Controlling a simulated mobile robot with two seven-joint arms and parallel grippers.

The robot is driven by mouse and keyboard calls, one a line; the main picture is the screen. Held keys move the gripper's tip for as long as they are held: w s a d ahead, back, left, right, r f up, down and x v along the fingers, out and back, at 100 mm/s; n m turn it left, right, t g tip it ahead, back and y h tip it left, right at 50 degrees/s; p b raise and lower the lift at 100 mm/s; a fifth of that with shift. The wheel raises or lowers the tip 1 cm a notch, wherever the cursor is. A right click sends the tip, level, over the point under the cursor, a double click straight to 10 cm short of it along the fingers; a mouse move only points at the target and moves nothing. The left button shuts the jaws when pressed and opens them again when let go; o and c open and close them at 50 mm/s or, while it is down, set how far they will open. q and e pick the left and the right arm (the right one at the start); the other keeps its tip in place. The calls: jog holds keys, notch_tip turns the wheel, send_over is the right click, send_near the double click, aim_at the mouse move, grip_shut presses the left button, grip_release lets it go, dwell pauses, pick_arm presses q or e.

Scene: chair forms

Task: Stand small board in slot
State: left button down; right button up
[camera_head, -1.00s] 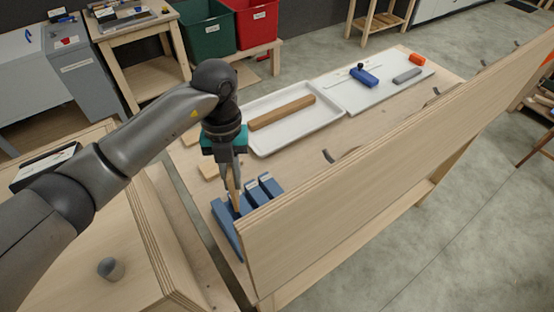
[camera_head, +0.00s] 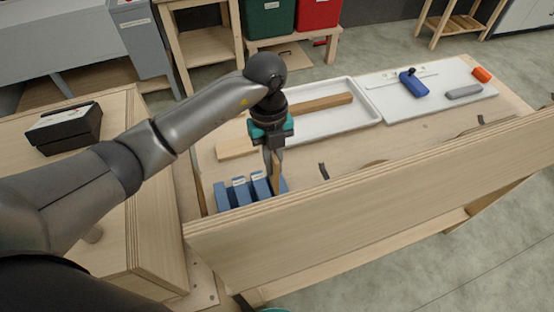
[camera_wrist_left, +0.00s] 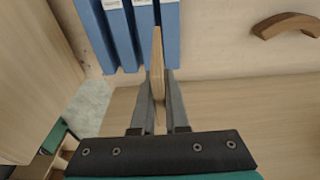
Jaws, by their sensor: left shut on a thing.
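My left gripper (camera_head: 274,160) points down over the right end of the blue slotted rack (camera_head: 222,197). It is shut on a small thin wooden board (camera_head: 277,175), which stands upright between the fingers. In the left wrist view the board (camera_wrist_left: 157,62) is edge-on between the fingers, its far end in line with the gap between the two right-hand bars of the rack (camera_wrist_left: 118,35). I cannot tell whether its lower edge is inside that slot. The rack's front is partly hidden by the large panel. My right gripper is not in view.
A large upright wooden panel (camera_head: 370,190) runs along the bench's near side. A white tray (camera_head: 330,128) holds a wooden bar (camera_head: 320,103). A flat wood piece (camera_head: 236,149) lies left of the gripper. A white board (camera_head: 440,105) carries a blue tool (camera_head: 413,84).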

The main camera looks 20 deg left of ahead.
aim_at(275, 185)
pick_arm(q)
jog(key=shift+f, duration=0.3)
jog(key=shift+f+b, duration=0.2)
jog(key=shift+b, duration=0.15)
jog(key=shift+f+b, duration=1.15)
jog(key=shift+f, duration=0.1)
jog(key=shift+f+b, duration=1.6)
jog(key=shift+f, duration=0.45)
jog(key=shift+f, duration=0.3)
jog(key=shift+d+f+b, duration=0.15)
jog(key=shift+f+b, duration=0.2)
jog(key=shift+b, duration=0.05)
